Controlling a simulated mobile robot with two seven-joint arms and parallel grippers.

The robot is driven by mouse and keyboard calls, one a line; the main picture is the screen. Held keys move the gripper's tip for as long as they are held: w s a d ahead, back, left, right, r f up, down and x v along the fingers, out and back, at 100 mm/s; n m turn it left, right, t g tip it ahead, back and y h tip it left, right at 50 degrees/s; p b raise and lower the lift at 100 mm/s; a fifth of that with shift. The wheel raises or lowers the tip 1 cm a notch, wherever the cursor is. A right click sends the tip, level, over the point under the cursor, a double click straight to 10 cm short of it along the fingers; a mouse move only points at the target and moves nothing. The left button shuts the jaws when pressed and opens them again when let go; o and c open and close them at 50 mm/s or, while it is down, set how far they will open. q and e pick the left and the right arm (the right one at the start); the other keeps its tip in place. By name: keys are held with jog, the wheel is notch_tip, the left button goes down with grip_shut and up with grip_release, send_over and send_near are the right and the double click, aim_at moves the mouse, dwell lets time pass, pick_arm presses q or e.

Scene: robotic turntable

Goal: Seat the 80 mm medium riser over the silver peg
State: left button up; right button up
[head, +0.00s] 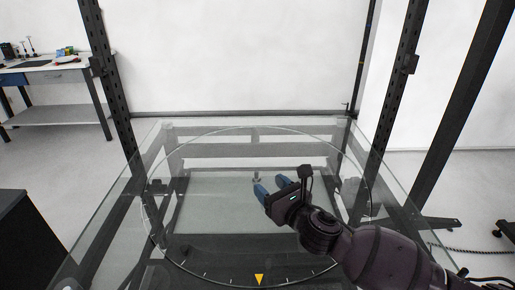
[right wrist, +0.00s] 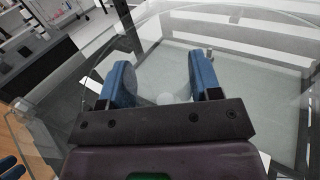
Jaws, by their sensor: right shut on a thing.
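My right gripper (head: 268,187) reaches over the glass turntable from the right, with its two blue fingers apart. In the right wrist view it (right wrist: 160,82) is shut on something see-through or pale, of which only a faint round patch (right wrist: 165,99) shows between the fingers. I take this to be the medium riser, but its outline is hardly visible. A small grey upright piece, probably the silver peg (head: 256,179), stands just beyond the fingertips; it also seems to show beside the right finger in the right wrist view (right wrist: 210,52). Blue tips, probably my left gripper (right wrist: 11,168), show in the lower left corner.
The round glass turntable (head: 190,265) has a yellow triangle mark (head: 259,279) at its near edge. Dark upright posts (head: 112,90) stand at both sides of the glass table. A workbench (head: 50,75) is far left. The glass around the gripper looks clear.

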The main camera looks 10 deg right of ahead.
pick_arm(q)
notch_tip(320, 180, down, 17)
jog(key=s+g+b, duration=0.2)
jog(key=b, duration=1.3)
jog(key=shift+s+m, duration=0.3)
pick_arm(e)
jog(key=w+d+f+n+g+y, duration=0.1)
jog(key=w+n+g+y, duration=0.2)
jog(key=w, duration=1)
jog(key=w+d+f+n+g+y, duration=0.1)
jog(key=w+n+g+y, duration=0.3)
jog(key=w, duration=0.9)
jog(key=shift+w+f+n+g+y, duration=0.2)
jog(key=shift+f+n+g+y, duration=0.15)
jog(key=shift+y, duration=0.55)
pick_arm(q)
jog(key=shift+s, duration=0.1)
